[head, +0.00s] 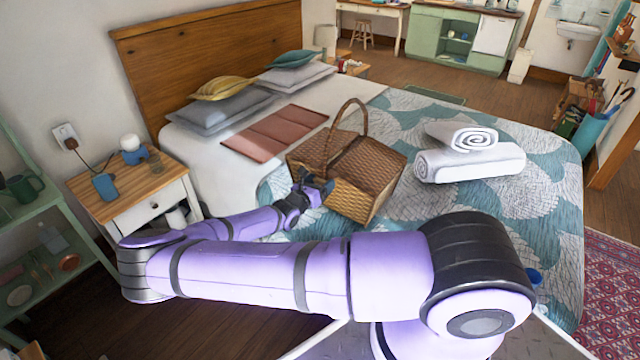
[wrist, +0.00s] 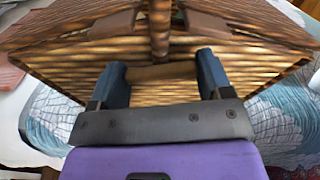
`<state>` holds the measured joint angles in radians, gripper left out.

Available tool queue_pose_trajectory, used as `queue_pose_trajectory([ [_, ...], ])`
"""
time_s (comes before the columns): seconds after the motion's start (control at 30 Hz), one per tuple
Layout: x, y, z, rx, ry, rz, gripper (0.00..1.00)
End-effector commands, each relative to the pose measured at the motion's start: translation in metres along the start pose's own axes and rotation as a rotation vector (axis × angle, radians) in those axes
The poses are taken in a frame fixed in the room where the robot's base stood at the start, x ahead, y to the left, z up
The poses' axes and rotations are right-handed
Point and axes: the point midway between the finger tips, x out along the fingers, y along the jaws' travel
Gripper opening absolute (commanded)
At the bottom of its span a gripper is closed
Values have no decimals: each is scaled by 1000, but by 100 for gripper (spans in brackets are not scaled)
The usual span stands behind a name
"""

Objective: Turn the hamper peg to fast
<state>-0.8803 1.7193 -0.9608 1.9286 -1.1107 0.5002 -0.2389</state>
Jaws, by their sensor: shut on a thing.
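The wicker hamper (head: 372,160) with its arched handle sits on the bed, its lid down as far as I can see. In the wrist view its woven front (wrist: 165,95) fills the space ahead of my gripper. My gripper (head: 316,186) is at the hamper's near front side. In the wrist view its two blue fingers (wrist: 161,75) are shut on the tan peg (wrist: 160,72), which lies crosswise between them just under the lid edge. The peg is hidden in the head view. A brown strap or handle base (wrist: 160,30) runs down above the peg.
Rolled white towels (head: 470,160) lie right of the hamper on the patterned bedspread (head: 545,185). A folded pink blanket (head: 270,135) and pillows (head: 215,105) lie behind it. A nightstand (head: 150,195) with a lamp and phone stands left, near my arm.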

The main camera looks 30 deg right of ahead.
Motion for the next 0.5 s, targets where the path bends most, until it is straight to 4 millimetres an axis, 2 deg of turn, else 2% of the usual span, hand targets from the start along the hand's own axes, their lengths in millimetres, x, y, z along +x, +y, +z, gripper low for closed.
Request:
queue_pose_trajectory([
  [0.13, 0, 0, 0, -77, 2, 0, 49],
  [0.4, 0, 0, -1, -85, 1, 1, 49],
  [0.43, -1, 0, -1, -85, 1, 1, 74],
  [0.5, 0, 0, 0, -85, 1, 1, 91],
])
